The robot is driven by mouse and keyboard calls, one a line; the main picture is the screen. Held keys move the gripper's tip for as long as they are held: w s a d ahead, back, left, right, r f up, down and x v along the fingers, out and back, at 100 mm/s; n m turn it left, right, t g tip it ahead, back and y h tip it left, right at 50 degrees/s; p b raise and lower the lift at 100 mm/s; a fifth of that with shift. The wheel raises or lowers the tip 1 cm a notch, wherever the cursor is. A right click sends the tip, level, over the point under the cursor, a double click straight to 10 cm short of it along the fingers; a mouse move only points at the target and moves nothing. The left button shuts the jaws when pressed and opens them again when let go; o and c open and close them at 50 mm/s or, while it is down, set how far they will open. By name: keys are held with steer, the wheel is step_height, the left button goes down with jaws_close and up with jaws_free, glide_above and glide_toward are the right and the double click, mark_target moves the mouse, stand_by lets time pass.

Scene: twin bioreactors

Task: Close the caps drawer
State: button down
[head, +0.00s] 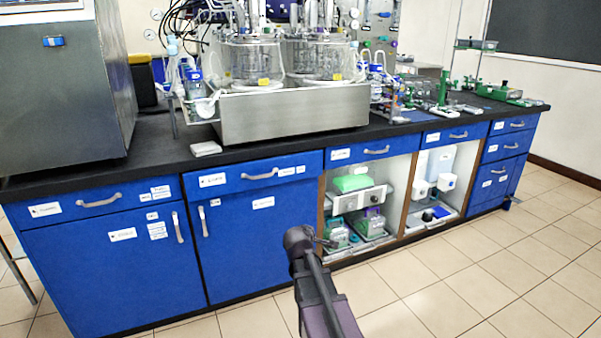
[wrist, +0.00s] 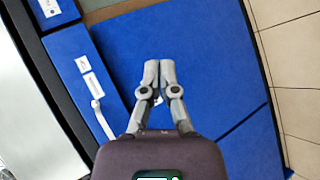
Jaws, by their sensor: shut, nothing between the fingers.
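The blue bench has a row of drawers under its black top, including a far-left drawer (head: 140,193), a second drawer (head: 237,179) and a third drawer (head: 350,154), each with a grey handle. My gripper (head: 333,243) is below the drawers, in front of the open shelves. In the wrist view my gripper (wrist: 160,66) is shut and empty, its fingertips together before blue panels. A blue front (wrist: 82,85) with a label and handle lies left of it.
A steel tray with glass vessels (head: 290,112) stands on the black bench top (head: 150,140). A large metal cabinet (head: 60,90) stands at left. Open shelves (head: 360,210) hold a green-topped device and bottles. The tiled floor (head: 450,295) in front is clear.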

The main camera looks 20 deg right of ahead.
mark_target(298, 168)
steer(key=w+d+r+n+t+y, duration=0.3)
steer(key=w+d+r+n+t, duration=0.1)
steer(key=n, duration=0.9)
steer(key=w+d+r+n+t+y, duration=0.3)
steer(key=w+n, duration=0.4)
steer(key=n, duration=0.6)
steer(key=shift+w+d+r+n+t+y, duration=0.35)
steer(key=shift+r+t+y, duration=0.45)
steer(key=shift+r, duration=0.3)
steer(key=shift+w, duration=0.1)
steer(key=w, duration=1.3)
steer(key=shift+w, duration=0.4)
